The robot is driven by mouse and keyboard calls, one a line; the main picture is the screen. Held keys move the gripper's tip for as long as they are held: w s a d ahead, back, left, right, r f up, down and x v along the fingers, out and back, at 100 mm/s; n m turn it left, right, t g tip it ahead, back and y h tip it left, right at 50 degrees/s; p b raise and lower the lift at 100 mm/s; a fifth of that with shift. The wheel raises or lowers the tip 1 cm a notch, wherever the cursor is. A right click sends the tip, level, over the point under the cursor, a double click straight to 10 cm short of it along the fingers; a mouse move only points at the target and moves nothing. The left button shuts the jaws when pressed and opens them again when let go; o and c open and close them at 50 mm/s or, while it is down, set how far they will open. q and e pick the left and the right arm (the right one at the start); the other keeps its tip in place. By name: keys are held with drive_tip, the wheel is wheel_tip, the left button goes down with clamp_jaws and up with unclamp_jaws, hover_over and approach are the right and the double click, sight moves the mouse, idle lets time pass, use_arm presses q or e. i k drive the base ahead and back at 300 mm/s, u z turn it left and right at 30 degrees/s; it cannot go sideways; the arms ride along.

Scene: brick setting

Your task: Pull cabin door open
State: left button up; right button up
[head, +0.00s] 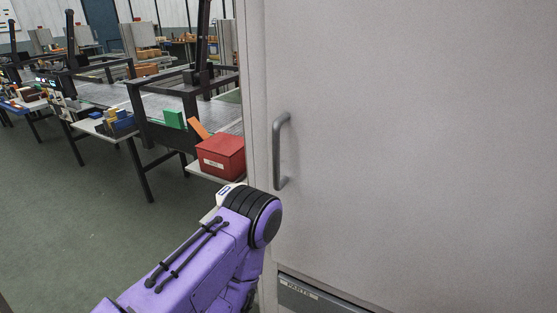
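The cabin door (420,150) is a large plain grey panel filling the right half of the head view. Its left edge meets a light upright frame (254,110), and it looks shut. A grey bar handle (277,155) stands upright near that left edge. My purple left arm comes in from the lower left, and its dark joint is just below and left of the handle. The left gripper itself is hidden or out of the picture, so I cannot tell where its fingers are. My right gripper is not in the picture.
A dark drawer front (320,296) with a label sits at the bottom, below the door. Left of the door, a red box (221,156) rests on a side shelf of a workbench (160,102) with a black frame. The green floor (90,215) at left is open.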

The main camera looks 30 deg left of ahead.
sight(413, 144)
drive_tip(key=k, duration=1.25)
drive_tip(key=u, duration=0.15)
drive_tip(key=i, duration=0.9)
drive_tip(key=u, duration=0.1)
